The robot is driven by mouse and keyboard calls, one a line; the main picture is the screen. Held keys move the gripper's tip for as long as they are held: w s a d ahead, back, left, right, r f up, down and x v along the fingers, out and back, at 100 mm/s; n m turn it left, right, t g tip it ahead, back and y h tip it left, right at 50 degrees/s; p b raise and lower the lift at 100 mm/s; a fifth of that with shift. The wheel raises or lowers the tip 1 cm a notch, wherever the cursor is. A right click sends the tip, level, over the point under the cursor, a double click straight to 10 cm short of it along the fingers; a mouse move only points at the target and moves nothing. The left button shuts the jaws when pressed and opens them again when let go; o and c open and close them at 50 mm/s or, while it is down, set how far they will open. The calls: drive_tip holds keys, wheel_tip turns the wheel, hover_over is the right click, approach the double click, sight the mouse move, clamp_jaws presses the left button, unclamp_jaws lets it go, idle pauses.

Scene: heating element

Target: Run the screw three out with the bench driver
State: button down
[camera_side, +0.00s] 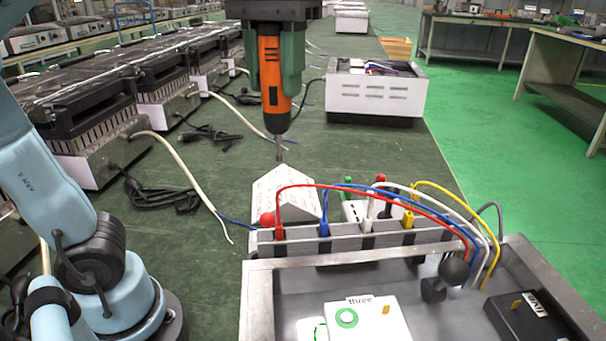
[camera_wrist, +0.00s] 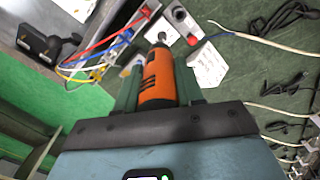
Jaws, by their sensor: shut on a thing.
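My gripper (camera_side: 272,62) has green fingers and is shut on the orange bench driver (camera_side: 270,85). The driver hangs upright, its grey bit pointing down, above a white angular block (camera_side: 284,195) and clear of it. In the wrist view my gripper (camera_wrist: 158,82) also has the driver (camera_wrist: 157,80) between its fingers. A white box labelled "three" (camera_side: 375,322) lies in the grey metal tray (camera_side: 258,300) at the bottom of the side view. It has a green ring around a pale round spot (camera_side: 347,318). I cannot tell whether that spot is the screw.
A grey rail (camera_side: 350,240) with red, blue, white and yellow cables crosses the tray's back edge. A dark knob (camera_side: 453,270) and a black box (camera_side: 530,315) are in the tray. A white appliance (camera_side: 375,95) stands behind. Heater units line the left.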

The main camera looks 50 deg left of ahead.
drive_tip(key=s+d+m, duration=0.3)
drive_tip(key=d+m, duration=0.3)
drive_tip(key=d, duration=1.2)
drive_tip(key=shift+a+f, duration=0.2)
drive_tip(key=shift+f, duration=2.45)
drive_tip(key=shift+s, duration=0.1)
drive_tip(key=shift+f, duration=2.6)
drive_tip(key=shift+f, duration=0.55)
drive_tip(key=shift+r, duration=2.6)
